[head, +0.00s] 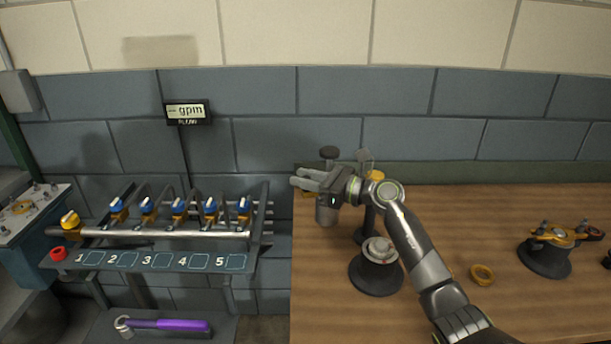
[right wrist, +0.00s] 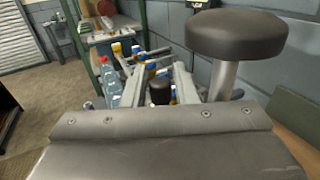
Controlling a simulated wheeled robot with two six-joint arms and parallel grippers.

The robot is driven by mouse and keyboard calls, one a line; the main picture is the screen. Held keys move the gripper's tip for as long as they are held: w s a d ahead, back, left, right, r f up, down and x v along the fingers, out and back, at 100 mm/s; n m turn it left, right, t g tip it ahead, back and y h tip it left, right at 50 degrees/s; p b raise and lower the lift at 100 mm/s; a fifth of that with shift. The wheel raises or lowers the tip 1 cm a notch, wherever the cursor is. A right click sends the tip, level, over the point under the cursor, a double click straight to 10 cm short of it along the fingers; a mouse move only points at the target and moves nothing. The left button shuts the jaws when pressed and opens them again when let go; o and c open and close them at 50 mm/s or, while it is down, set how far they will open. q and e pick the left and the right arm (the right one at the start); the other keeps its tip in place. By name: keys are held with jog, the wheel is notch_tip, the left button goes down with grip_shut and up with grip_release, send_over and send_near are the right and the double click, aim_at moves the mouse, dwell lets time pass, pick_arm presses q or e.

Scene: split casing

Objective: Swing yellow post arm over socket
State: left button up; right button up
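The yellow post (head: 369,222) stands on the wooden bench, partly hidden behind my right arm. The dark round socket base (head: 376,277), with a pale piece in its top, is in front of the post. A dark knob (head: 328,152) and a grey cylinder (head: 326,214) show above and below my right gripper (head: 303,180), left of the socket. The post's swing arm is mostly hidden there. The knob (right wrist: 237,36) on its grey stem is close in the right wrist view. The gripper's fingers point left; whether they grip anything is unclear. My left gripper is out of view.
A yellow ring (head: 482,274) lies on the bench right of the socket. A dark stand with an orange clamp-like piece (head: 546,257) is farther right. A numbered valve rack (head: 165,262) stands left of the bench, with a purple-handled tool (head: 170,325) below it.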

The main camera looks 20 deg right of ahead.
jog(key=shift+c, duration=0.4)
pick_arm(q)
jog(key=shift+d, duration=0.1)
pick_arm(e)
grip_shut()
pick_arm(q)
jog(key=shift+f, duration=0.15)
